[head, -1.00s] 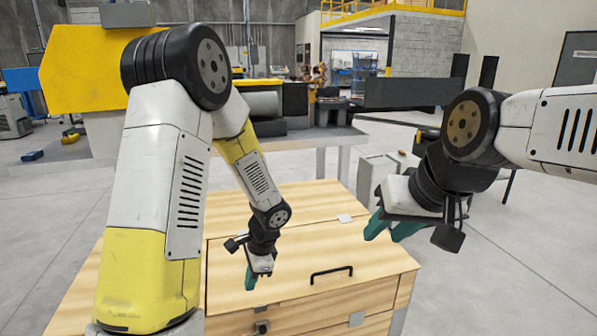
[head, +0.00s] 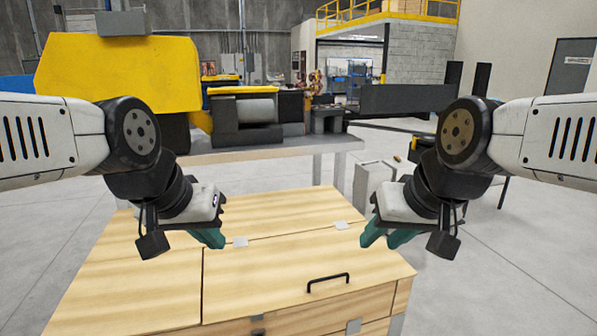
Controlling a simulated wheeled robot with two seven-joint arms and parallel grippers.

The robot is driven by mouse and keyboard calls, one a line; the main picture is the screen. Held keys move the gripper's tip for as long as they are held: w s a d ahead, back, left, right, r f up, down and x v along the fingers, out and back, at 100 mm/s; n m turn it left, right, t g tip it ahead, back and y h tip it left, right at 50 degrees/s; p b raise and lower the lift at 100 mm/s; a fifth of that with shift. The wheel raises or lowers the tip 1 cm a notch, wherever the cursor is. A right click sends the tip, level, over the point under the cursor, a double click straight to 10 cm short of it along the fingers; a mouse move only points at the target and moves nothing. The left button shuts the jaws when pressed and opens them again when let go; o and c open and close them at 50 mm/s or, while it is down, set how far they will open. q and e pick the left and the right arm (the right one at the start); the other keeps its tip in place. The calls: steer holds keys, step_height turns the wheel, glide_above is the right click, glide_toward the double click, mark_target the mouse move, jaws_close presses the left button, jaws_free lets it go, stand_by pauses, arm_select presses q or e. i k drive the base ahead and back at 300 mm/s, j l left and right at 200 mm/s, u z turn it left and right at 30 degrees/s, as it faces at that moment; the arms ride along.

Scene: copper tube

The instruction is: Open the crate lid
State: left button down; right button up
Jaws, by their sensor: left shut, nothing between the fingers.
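The wooden crate (head: 120,290) stands in front of me. Its lid (head: 270,270) lies flat and closed on the right part of the top. A black bar handle (head: 328,283) sits near the lid's front edge. My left gripper (head: 214,240) is shut and empty, raised over the back left of the lid in the picture, apart from the handle. My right gripper (head: 380,245) is open and empty, to the right of the lid's back edge and behind the handle. Neither gripper holds the handle.
Small grey plates (head: 240,242) sit along the lid's back seam, and grey latch-like parts (head: 353,326) sit on the crate's front. A grey workbench (head: 270,150) with machinery stands behind. A pale box (head: 375,180) stands behind the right gripper.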

mark_target(286, 274)
steer(key=i+l+u, duration=0.35)
steer(key=l, duration=0.3)
steer(key=i+l+u, duration=0.2)
steer(key=l, duration=0.15)
